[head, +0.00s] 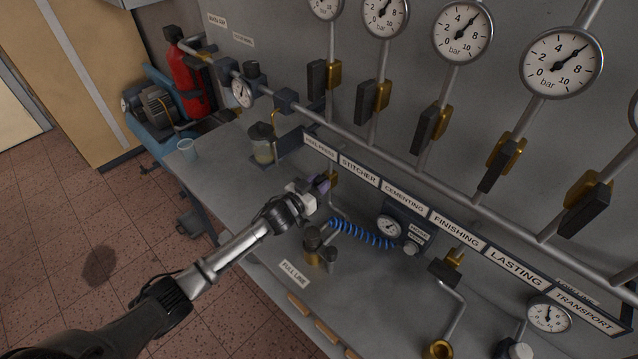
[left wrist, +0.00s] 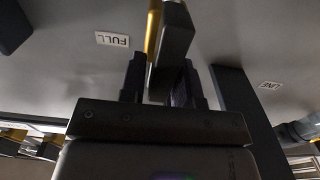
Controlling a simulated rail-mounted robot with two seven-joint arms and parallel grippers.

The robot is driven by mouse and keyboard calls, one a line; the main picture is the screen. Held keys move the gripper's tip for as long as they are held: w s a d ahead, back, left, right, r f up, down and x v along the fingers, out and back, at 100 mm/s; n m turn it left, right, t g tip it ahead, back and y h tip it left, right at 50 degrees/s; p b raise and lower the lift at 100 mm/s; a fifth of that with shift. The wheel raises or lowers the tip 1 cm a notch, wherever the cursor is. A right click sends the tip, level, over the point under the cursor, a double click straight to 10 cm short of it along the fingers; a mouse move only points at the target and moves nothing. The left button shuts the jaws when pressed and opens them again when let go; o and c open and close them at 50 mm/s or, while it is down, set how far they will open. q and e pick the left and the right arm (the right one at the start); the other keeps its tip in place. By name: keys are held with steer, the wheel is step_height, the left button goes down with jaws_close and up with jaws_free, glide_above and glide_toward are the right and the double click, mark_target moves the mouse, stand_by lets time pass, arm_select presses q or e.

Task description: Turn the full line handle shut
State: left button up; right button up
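My left gripper (head: 318,187) reaches over the bench to a brass valve (head: 333,180) below the sign strip. In the left wrist view, its two dark fingers (left wrist: 160,82) stand apart with a gap between them. A dark grey handle (left wrist: 177,35) on a yellow stem (left wrist: 153,30) comes down to the fingertips, partly overlapped by the right finger. I cannot tell whether the fingers touch it. In the head view the gripper hides most of this handle. A FULL LINE label (head: 293,272) lies near the bench's front edge. My right gripper is not in view.
Several wall gauges and dark-handled valves line the pipe above.

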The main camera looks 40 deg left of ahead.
arm_select(q)
jaws_close()
steer(key=shift+m, duration=0.4)
steer(key=shift+d+m+p, duration=0.25)
steer(key=shift+m+p, duration=0.15)
steer(key=shift+m, duration=0.6)
steer(key=m, duration=0.5)
steer(key=d+f+m, duration=0.1)
steer(key=m, duration=0.4)
steer(key=f+m+b, duration=0.1)
steer(key=m, duration=0.4)
steer(key=shift+d, duration=0.2)
steer(key=shift+o, duration=1.7)
jaws_free()
